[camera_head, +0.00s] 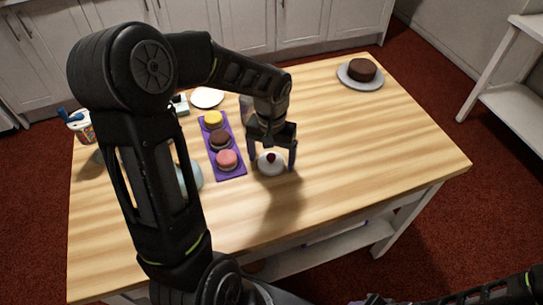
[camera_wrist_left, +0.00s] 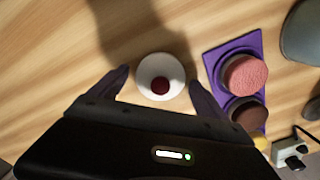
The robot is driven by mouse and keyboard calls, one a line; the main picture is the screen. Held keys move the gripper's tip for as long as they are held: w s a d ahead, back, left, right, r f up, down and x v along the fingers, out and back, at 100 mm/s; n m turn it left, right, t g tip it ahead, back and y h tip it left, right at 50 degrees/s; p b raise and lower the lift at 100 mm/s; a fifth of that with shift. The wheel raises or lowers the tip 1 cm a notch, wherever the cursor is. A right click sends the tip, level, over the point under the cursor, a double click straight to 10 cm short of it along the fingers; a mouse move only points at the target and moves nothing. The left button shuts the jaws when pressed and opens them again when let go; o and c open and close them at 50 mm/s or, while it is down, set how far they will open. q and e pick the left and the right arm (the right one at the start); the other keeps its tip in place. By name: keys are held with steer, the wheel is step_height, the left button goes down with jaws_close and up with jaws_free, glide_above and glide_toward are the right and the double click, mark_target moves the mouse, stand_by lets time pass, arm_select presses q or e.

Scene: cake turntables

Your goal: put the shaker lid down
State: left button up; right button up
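A small white round piece with a dark red centre (camera_head: 268,166), which looks like the shaker lid, is on the wooden table just right of the purple tray. It also shows in the left wrist view (camera_wrist_left: 150,68). My left gripper (camera_head: 272,160) is directly over it, pointing down. Its fingers are spread on both sides of the white piece, with small gaps, so it is open and not clamped on it. Whether the fingertips touch the table is unclear. I cannot pick out a shaker body for certain. My right gripper is not in view; only arm parts show at the lower right.
The purple tray (camera_head: 236,174) holds yellow, brown and pink round cakes close to the left gripper. A white plate (camera_head: 207,97) lies behind. A dark cake (camera_head: 362,69) stands on a grey plate at the far right. A patterned cup (camera_head: 83,130) is at left.

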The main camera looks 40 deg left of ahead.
mark_target(271, 156)
arm_select(q)
steer(key=shift+r, duration=0.1)
step_height(271, 156, up, 12)
stand_by(0.7)
stand_by(0.8)
